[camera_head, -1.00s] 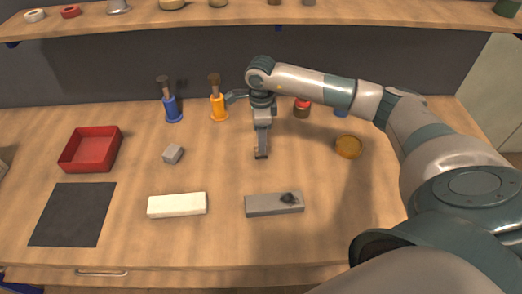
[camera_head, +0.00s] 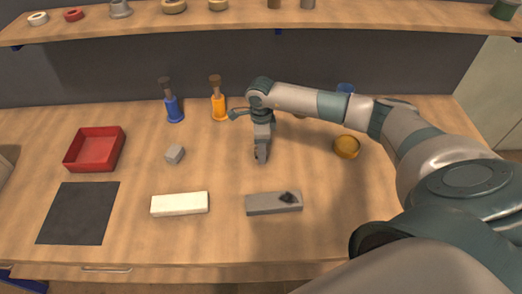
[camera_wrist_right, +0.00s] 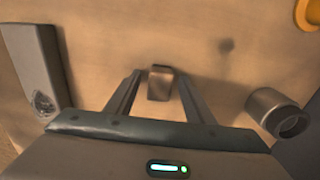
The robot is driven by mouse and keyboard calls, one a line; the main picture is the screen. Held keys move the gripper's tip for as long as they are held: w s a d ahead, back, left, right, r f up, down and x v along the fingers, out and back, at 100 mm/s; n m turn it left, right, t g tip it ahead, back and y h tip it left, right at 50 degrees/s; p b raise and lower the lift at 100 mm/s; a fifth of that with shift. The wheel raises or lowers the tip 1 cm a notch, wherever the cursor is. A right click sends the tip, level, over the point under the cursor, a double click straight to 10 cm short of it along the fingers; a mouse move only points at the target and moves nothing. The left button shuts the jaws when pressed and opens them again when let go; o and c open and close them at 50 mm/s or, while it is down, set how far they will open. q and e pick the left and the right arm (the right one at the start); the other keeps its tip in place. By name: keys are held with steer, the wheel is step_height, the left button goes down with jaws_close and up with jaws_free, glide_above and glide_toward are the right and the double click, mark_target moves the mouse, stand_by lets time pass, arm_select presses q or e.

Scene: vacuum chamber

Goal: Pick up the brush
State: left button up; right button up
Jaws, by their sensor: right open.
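Two brush-like things with brown, dark-topped upper parts stand upright, one in a blue holder (camera_head: 174,108) and one in an orange holder (camera_head: 219,107), at the back of the table. I cannot tell which one is the brush. My right gripper (camera_head: 261,154) points down over the middle of the table, right of and in front of the orange holder. In the right wrist view its fingers (camera_wrist_right: 158,84) are apart, with a small brownish block-like thing between them; I cannot tell whether they touch it. My left gripper is not in view.
A grey block (camera_head: 262,204) with a dark lump and a white block (camera_head: 180,204) lie in front. A small grey cube (camera_head: 175,153), red tray (camera_head: 70,153) and dark mat (camera_head: 55,213) are left. A yellow dish (camera_head: 346,153) is right. A metallic cylinder (camera_wrist_right: 268,104) shows in the wrist view.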

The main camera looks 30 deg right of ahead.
steer(key=c, duration=1.1)
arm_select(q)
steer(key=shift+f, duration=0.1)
arm_select(e)
steer(key=shift+r, duration=0.1)
steer(key=shift+r+b, duration=0.4)
steer(key=shift+r, duration=0.1)
step_height(320, 180, up, 2)
steer(key=shift+w+r+b, duration=0.1)
steer(key=shift+b, duration=0.6)
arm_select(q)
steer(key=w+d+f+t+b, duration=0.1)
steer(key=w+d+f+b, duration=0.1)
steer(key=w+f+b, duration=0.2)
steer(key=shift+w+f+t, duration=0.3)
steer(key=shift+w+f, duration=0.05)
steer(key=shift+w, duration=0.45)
arm_select(e)
steer(key=shift+s+d+r, duration=0.3)
steer(key=shift+s+r, duration=1)
steer(key=shift+s, duration=0.65)
steer(key=shift+s+d+r, duration=0.3)
steer(key=shift+s+r, duration=0.95)
steer(key=shift+s, duration=0.7)
steer(key=shift+s+d+r, duration=0.3)
steer(key=shift+s+r, duration=1)
steer(key=shift+s, duration=0.65)
